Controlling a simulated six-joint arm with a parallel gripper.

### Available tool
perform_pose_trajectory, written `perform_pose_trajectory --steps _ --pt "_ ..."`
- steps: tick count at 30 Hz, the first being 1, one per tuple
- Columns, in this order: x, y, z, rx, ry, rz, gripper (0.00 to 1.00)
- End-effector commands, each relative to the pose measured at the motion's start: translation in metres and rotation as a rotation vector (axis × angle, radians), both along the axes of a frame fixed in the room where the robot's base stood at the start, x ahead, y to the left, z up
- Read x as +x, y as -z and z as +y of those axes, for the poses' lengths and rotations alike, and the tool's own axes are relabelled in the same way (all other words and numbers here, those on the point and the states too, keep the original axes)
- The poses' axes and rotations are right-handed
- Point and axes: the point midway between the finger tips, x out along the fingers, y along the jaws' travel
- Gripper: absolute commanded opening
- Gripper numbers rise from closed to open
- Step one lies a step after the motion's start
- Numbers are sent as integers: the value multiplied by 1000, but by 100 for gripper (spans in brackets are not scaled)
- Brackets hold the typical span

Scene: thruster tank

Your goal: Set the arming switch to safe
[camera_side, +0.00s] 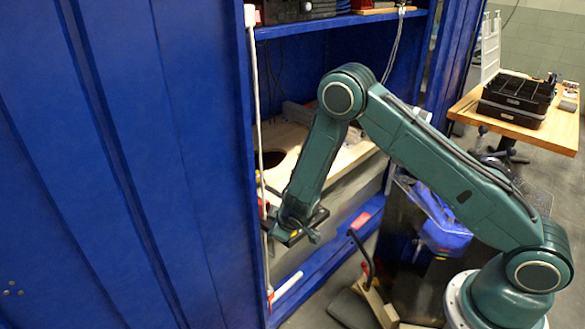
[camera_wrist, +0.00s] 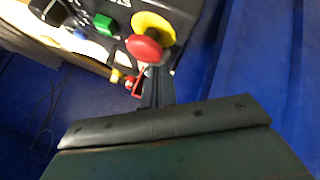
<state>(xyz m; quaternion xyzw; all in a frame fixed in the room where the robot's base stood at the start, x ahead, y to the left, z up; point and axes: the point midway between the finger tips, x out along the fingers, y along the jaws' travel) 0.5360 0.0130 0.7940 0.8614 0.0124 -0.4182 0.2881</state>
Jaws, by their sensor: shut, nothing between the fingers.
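My gripper (camera_wrist: 157,76) is shut and empty in the wrist view. Its narrow dark fingers point at a dark control panel (camera_wrist: 110,15), with the tips just below a red mushroom button on a yellow collar (camera_wrist: 146,42). A small red part (camera_wrist: 137,86), perhaps a switch or guard, sits just left of the fingers. A dark knob (camera_wrist: 50,10) is at the panel's upper left. I cannot tell which control is the arming switch, or its setting. In the side view my gripper (camera_side: 268,226) is low at the blue cabinet's opening, partly hidden by its edge.
Green (camera_wrist: 103,23) and blue (camera_wrist: 80,33) buttons sit left of the red one. The blue cabinet (camera_side: 130,150) fills the left of the side view. A wooden shelf board (camera_side: 285,137) lies inside it. A bench (camera_side: 560,130) with black trays stands at the right.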

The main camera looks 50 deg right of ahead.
Motion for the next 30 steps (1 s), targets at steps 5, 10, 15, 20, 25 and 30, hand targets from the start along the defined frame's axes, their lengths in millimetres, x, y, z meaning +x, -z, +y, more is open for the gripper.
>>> perform_pose_trajectory --steps 5,10,15,20,25,30 --pt "2 -1 0 0 1 -2 0" --pt "4 -3 0 0 0 -2 0" --pt "8 -6 0 0 0 -4 0" --pt "12 -8 -1 -1 0 -2 0" --pt "11 -7 0 0 0 -1 0" --pt "11 -9 0 0 0 -1 0"
